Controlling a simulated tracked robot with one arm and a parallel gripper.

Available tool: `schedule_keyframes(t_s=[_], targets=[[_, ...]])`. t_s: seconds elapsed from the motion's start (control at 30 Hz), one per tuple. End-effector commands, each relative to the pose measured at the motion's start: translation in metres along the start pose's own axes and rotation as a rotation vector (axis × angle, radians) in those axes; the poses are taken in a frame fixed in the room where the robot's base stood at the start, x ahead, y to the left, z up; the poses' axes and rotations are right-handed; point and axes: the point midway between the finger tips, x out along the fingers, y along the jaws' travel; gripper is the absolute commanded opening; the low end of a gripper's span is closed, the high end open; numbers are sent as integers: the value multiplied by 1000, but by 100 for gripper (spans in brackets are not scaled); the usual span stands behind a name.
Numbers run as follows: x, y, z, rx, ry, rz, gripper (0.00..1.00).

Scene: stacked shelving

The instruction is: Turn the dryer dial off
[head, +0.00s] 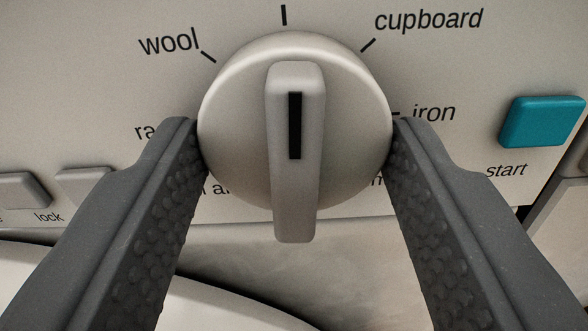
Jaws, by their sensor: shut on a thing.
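The dryer dial (240,95) is a round, light grey knob with a raised upright grip bar across its middle. A black pointer line on the bar points straight up, at the tick mark (284,15) above the dial; any label for that tick is out of view. The labels "wool" (169,41), "cupboard" (428,20) and "iron" (433,113) are readable around it. My gripper (296,130) is shut on the dial, with one dark grey padded finger on its left side and one on its right. The fingers and dial partly hide the lower labels.
A teal start button (542,120) sits on the panel to the right of the dial. Grey buttons, one above the label "lock" (49,217), are at the left, close to my left finger. A curved light surface (215,305) lies below the panel.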

Motion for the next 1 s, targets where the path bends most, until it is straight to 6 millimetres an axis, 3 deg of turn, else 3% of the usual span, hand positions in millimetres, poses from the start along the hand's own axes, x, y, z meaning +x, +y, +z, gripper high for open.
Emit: schedule_keyframes(t_s=[0.6, 0.63, 0.7, 1.0], targets=[[0, 0, -1, -74, 0, 1, 26], [0, 0, -1, -74, 1, 1, 57], [0, 0, -1, -74, 0, 0, 70], [-1, 0, -1, -74, 0, 0, 70]])
